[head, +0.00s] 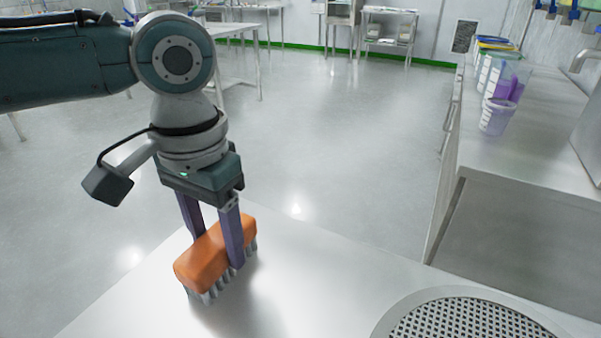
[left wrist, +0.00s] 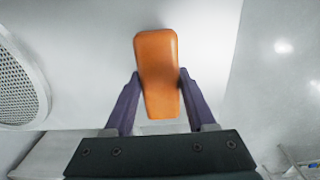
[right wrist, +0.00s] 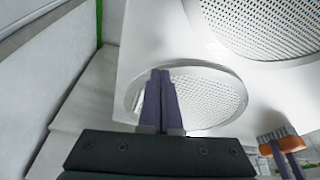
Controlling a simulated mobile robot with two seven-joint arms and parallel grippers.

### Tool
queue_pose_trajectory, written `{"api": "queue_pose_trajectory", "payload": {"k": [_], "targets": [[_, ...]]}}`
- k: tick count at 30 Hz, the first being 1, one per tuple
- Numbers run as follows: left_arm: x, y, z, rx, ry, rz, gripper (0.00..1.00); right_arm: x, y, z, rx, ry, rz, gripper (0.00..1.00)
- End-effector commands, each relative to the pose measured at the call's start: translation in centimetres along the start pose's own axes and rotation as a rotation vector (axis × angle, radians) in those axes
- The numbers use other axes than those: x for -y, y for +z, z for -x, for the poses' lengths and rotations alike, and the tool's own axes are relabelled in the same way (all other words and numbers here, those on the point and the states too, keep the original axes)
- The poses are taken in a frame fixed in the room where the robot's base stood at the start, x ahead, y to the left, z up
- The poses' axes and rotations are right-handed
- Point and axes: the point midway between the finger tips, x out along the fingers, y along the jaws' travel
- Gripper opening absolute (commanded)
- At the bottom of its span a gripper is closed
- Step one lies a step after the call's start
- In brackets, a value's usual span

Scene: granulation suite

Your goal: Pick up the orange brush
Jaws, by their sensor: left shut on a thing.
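The orange brush (head: 203,259) has a block-shaped orange back and grey bristles pointing down. In the head view it is at or just above the steel table top (head: 310,270), near its far left edge; I cannot tell whether the bristles touch. My left gripper (head: 217,250) points down with its purple fingers closed on the brush's two sides. The left wrist view shows the brush (left wrist: 157,60) between the fingers (left wrist: 160,78). In the right wrist view the brush (right wrist: 273,141) shows at lower right. My right gripper (right wrist: 160,74) is empty, its fingers together; the head view does not show it.
A round perforated metal sieve (head: 470,320) lies on the table at front right. A second steel counter (head: 530,160) at right holds a clear cup (head: 496,117) and other containers. Open floor (head: 330,150) lies beyond the table.

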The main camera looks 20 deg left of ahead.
Motion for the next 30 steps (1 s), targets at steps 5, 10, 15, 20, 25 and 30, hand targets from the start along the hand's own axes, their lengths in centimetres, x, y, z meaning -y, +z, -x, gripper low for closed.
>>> {"api": "queue_pose_trajectory", "payload": {"k": [5, 10, 15, 20, 25, 30], "targets": [[0.0, 0.0, 0.0, 0.000, 0.000, 0.000, 0.00, 0.0, 0.0, 0.0, 0.000, 0.001, 0.001, 0.00], [0.0, 0.0, 0.0, -0.001, 0.000, 0.000, 0.00, 0.0, 0.0, 0.0, 0.000, 0.001, 0.001, 0.00], [0.0, -0.1, 0.6, -0.002, 0.001, 0.001, 0.00, 0.0, -0.1, 0.2, 0.000, 0.001, 0.001, 0.00], [0.0, -0.1, 2.6, -0.002, 0.001, 0.000, 0.00, -0.1, -0.3, 0.8, -0.001, 0.001, 0.001, 0.00], [0.0, -0.1, 6.9, -0.006, 0.001, -0.001, 0.00, -0.1, -0.6, 1.8, -0.001, 0.001, 0.000, 0.00], [0.0, -0.1, 12.3, -0.007, 0.001, -0.001, 0.00, -0.1, -0.9, 2.8, -0.001, 0.000, 0.000, 0.00]]}}
